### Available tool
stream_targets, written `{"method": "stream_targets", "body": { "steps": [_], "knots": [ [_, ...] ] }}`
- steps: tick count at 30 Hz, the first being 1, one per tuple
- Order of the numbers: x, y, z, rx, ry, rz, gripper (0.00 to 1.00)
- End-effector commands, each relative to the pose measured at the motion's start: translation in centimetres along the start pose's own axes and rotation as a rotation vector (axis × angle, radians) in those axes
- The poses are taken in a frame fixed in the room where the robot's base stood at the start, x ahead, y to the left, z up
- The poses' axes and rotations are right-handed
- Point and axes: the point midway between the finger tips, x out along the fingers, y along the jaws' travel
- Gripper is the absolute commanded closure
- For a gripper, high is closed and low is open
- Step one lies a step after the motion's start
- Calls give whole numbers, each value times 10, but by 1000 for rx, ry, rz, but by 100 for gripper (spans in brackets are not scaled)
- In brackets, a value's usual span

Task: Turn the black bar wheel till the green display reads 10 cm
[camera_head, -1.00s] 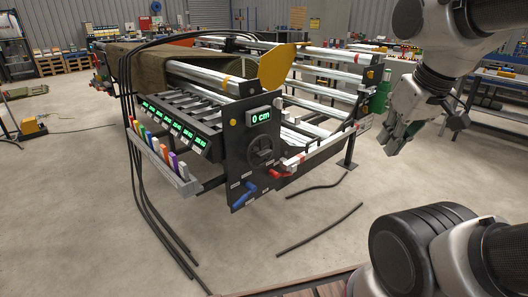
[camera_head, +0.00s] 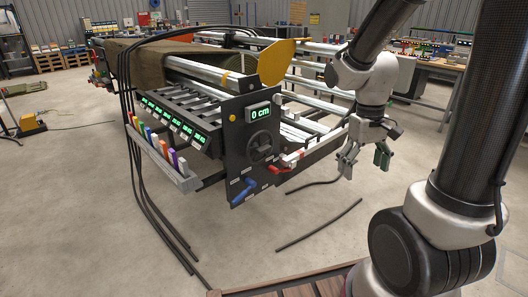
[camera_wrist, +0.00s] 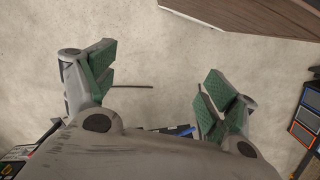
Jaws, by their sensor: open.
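The black bar wheel (camera_head: 260,146) is on the dark end panel of the turf roll machine, right below the green display. The green display (camera_head: 260,114) reads 0 cm. My gripper (camera_head: 366,160) hangs to the right of the wheel and apart from it, with its fingers pointing down. It is open and empty. In the wrist view its two green-padded fingers (camera_wrist: 155,92) stand wide apart over bare floor. The wheel cannot be made out in the wrist view.
A red lever (camera_head: 280,170) and a blue handle (camera_head: 244,190) sit below the wheel. A yellow plate (camera_head: 277,62) rises above the panel. Black hoses (camera_head: 134,160) hang at the left, and a loose black bar (camera_head: 320,225) lies on the floor. The floor before the panel is mostly clear.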

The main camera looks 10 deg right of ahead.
Motion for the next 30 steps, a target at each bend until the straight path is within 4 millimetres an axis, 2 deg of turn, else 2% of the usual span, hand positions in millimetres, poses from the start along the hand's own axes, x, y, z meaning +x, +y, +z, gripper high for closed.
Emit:
{"method": "stream_targets", "body": {
  "steps": [1,5,6,11,14,18,20,21,23,26,27,30],
  "knots": [
    [21,3,-18,-13,-15,7,14],
    [75,8,-72,-61,15,24,14],
    [93,8,-89,-78,34,26,14],
    [174,4,-158,-161,151,16,14],
    [227,-8,-201,-218,264,-11,14],
    [293,-38,-262,-300,498,-87,14],
    [310,-56,-287,-330,631,-133,14],
    [314,-68,-303,-347,726,-166,14],
    [308,-85,-327,-368,880,-217,14],
    [264,-107,-363,-391,1152,-292,14],
    [237,-113,-376,-399,1260,-317,14],
    [188,-122,-388,-402,1460,-372,14]
  ]
}}
